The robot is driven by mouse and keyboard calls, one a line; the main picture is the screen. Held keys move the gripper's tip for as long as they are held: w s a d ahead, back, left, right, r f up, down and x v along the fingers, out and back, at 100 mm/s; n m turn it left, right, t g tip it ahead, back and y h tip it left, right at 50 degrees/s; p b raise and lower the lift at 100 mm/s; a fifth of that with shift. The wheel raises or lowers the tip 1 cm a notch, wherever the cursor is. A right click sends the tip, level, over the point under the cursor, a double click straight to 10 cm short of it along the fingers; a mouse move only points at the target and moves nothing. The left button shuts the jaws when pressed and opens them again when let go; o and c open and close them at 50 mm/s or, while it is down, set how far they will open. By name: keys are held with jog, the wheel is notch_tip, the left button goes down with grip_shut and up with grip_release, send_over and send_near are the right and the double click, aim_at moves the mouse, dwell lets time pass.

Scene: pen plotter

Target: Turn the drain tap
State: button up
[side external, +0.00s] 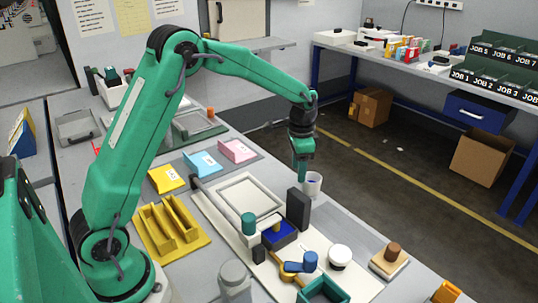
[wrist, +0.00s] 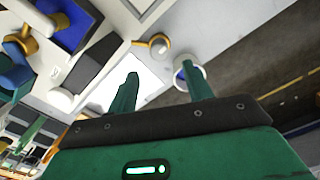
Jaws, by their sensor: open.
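A blue-handled fitting with a brass-coloured part (side external: 300,263) sits at the front of the white machine bed in the side view; it looks like a tap, but I cannot be sure it is the drain tap. A small brass-coloured fitting beside a pale round part (wrist: 155,42) shows in the wrist view. My gripper (side external: 301,178) points down at the bed's far edge, close to the white cup (side external: 313,186). The cup also shows in the wrist view (wrist: 203,76), beside the right finger. My gripper (wrist: 165,85) is open, with nothing seen between its fingers.
Floor lies beyond the bench edge.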

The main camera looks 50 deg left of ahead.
jog(key=shift+f, duration=3.55)
jog(key=c, duration=1)
